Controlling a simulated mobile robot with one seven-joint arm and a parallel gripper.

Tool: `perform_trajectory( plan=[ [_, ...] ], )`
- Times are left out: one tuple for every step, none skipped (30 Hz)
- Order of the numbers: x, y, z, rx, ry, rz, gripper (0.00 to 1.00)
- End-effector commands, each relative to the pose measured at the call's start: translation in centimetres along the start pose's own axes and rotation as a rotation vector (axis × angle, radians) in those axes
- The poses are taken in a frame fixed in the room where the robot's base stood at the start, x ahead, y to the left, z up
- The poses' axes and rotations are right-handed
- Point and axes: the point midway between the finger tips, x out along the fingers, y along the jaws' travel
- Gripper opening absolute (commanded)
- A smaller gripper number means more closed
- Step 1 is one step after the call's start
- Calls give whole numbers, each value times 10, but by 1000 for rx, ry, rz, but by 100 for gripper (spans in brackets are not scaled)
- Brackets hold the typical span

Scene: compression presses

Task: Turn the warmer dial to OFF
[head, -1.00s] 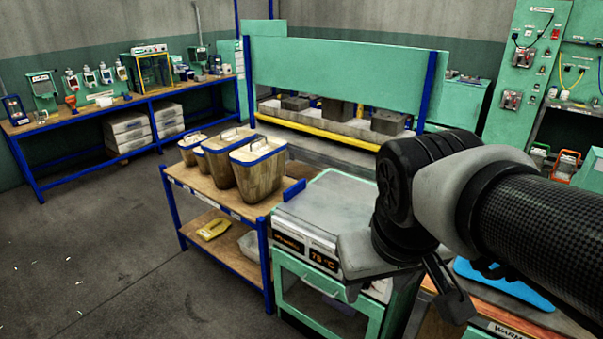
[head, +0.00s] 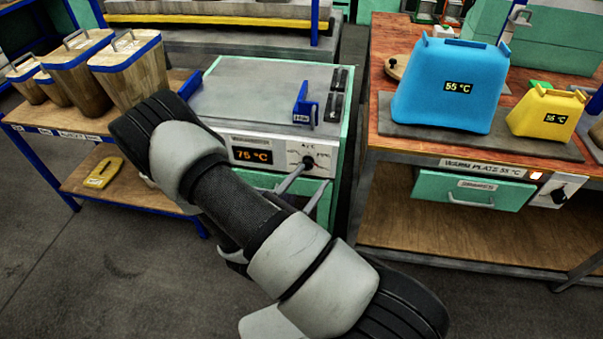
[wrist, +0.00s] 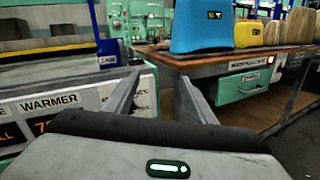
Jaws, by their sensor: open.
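The warmer (head: 270,100) is a grey-topped unit with a green body, and its front display (head: 254,154) reads 75 °C. Its dial (head: 307,161) is a small dark knob on the right of the white front panel; I cannot read which mark it points to. My gripper (head: 316,173) is open and empty, its two grey fingers just in front of and below the dial, apart from it as far as I can tell. In the wrist view the WARMER label (wrist: 50,103) is left of the open fingers (wrist: 160,75), and the left finger covers part of the panel.
On the right, a bench (head: 440,229) labelled WARM PLATE 55 °C has its own dial (head: 559,194) and lit lamp (head: 536,175). It carries a blue container (head: 448,108) and a yellow one (head: 546,101). A blue bracket (head: 306,103) stands on the warmer. Wooden bins (head: 128,78) stand left.

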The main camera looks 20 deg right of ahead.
Motion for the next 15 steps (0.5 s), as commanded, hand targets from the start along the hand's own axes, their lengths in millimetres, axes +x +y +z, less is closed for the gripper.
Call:
perform_trajectory(
  plan=[
    [-9,-1,-38,-57,15,92,51],
    [-13,0,-53,-80,25,139,51],
    [-18,1,-70,-105,38,196,51],
    [-22,1,-82,-121,49,234,51],
    [-26,1,-92,-136,58,267,51],
    [-31,0,-104,-151,69,303,51],
    [-33,0,-110,-160,78,325,51],
    [-36,-1,-116,-167,84,342,51],
    [-38,-1,-121,-173,90,361,51],
    [-38,-1,-124,-177,93,370,51],
    [-38,0,-126,-179,95,376,51],
    [-36,1,-127,-179,97,381,51],
    [-34,2,-128,-179,98,382,51],
    [-31,3,-128,-179,97,380,51],
    [-25,4,-129,-178,97,379,51]
  ],
)
